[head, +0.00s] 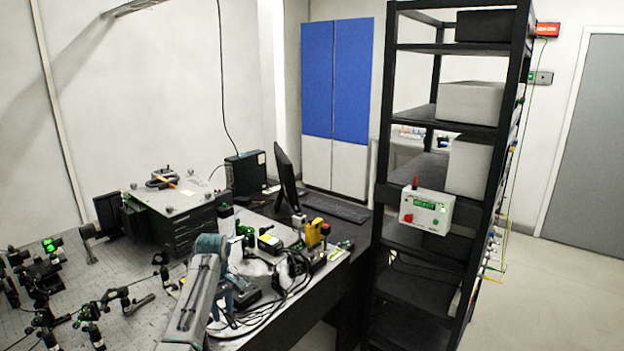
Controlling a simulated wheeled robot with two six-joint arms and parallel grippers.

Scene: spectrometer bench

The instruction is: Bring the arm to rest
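My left arm (194,297) comes up from the bottom of the head view, left of centre, over the near part of the optical table (140,270). Its grey link rises to a teal joint (208,243) and bends back down. My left gripper (226,299) is small and partly hidden behind the arm link, among dark cables; I cannot make out its fingers or anything held. My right gripper is not in view.
Optical mounts (42,275) stand on the table's left. A dark instrument box (170,215) stands behind the arm. Cables (285,285) and a yellow device (316,232) lie to its right. A monitor (286,175) is beyond. A black shelf rack (410,240) carries a control box (427,206).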

